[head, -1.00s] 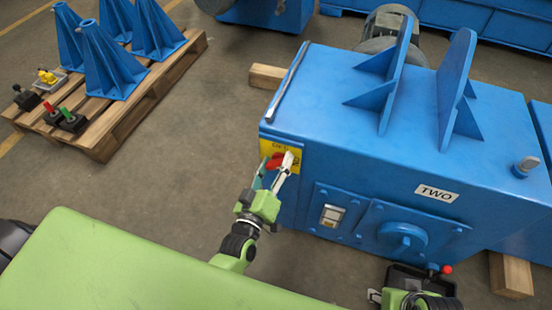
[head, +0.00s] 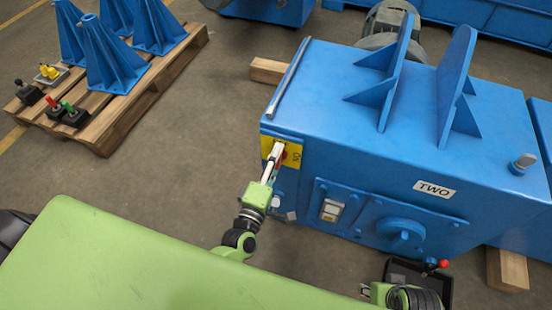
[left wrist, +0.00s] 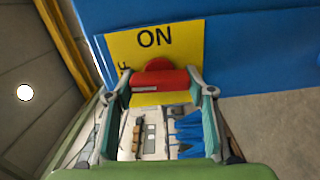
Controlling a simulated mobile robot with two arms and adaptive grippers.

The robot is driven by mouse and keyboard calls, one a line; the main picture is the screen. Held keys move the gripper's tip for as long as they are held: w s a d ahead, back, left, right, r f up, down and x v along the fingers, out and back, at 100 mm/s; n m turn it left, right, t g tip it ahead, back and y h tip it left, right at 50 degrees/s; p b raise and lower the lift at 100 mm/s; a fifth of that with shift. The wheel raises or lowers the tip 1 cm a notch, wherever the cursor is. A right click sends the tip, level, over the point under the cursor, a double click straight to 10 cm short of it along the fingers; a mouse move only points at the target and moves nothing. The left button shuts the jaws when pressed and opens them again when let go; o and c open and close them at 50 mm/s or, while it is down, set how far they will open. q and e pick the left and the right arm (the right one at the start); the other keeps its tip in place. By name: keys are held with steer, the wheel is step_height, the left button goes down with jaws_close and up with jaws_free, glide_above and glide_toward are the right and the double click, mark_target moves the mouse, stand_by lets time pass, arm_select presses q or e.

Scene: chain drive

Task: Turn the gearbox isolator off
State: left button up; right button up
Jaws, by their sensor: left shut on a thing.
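The isolator is a red rotary handle (head: 285,156) on a yellow plate (head: 267,143) at the left front of the blue gearbox (head: 330,130). In the left wrist view the red handle (left wrist: 160,80) lies across the picture between my fingers. The plate (left wrist: 190,38) shows "ON" above it and an "F" at its left edge. My left gripper (head: 277,160) is shut on the handle and partly hides it in the head view. My right gripper (head: 372,291) is at the bottom of the head view, beside a dark tray, and its fingers are too small to judge.
The gearbox front has a small switch box (head: 332,209), a round cover (head: 402,231) and a "TWO" label (head: 434,189). A dark tray (head: 397,272) holds a red-knobbed item (head: 443,263). A pallet (head: 135,112) with blue stands and small controls is at the upper left.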

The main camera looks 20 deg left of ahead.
arm_select(q)
steer(key=shift+n, duration=0.3)
arm_select(e)
steer(key=shift+w+r, duration=0.1)
steer(key=shift+r, duration=0.2)
arm_select(q)
steer(key=o, duration=1.1)
arm_select(e)
steer(key=shift+f, duration=0.1)
arm_select(q)
steer(key=shift+s, duration=0.1)
arm_select(e)
steer(key=shift+f, duration=0.1)
arm_select(q)
steer(key=s, duration=1.1)
steer(key=shift+s+a, duration=0.25)
steer(key=shift+s, duration=0.15)
